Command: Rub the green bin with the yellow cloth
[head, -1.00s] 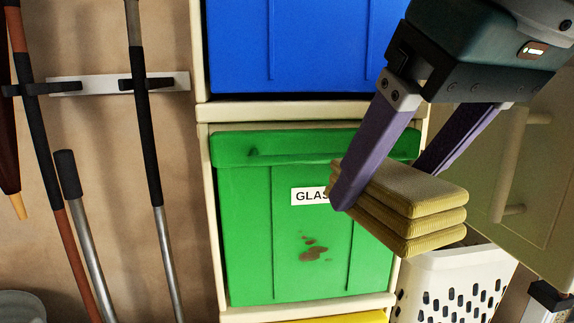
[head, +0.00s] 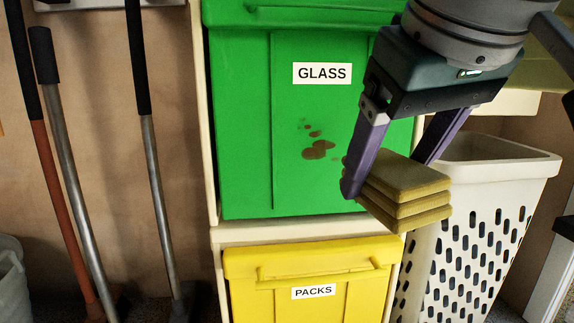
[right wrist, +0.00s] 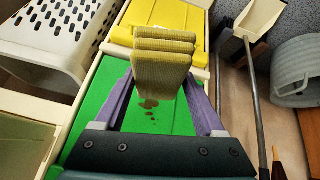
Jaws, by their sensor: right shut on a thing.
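The green bin (head: 240,130) sits in a cream rack and has a white GLASS label (head: 322,73). Brown stains (head: 318,150) mark its front, below the label. My right gripper (head: 395,175) is shut on a folded yellow cloth (head: 408,197) and holds it in front of the bin's lower right side, to the right of the stains. In the right wrist view the cloth (right wrist: 162,75) is between the two purple fingers, and the stains (right wrist: 148,103) show on the green front beyond it. I cannot tell a touch between cloth and bin. My left gripper is not in view.
A yellow PACKS bin (head: 310,275) is below the green one. A white perforated basket (head: 480,235) stands close on the right. Long-handled tools (head: 155,150) hang or lean on the left wall. A grey bucket (head: 8,280) stands at the lower left.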

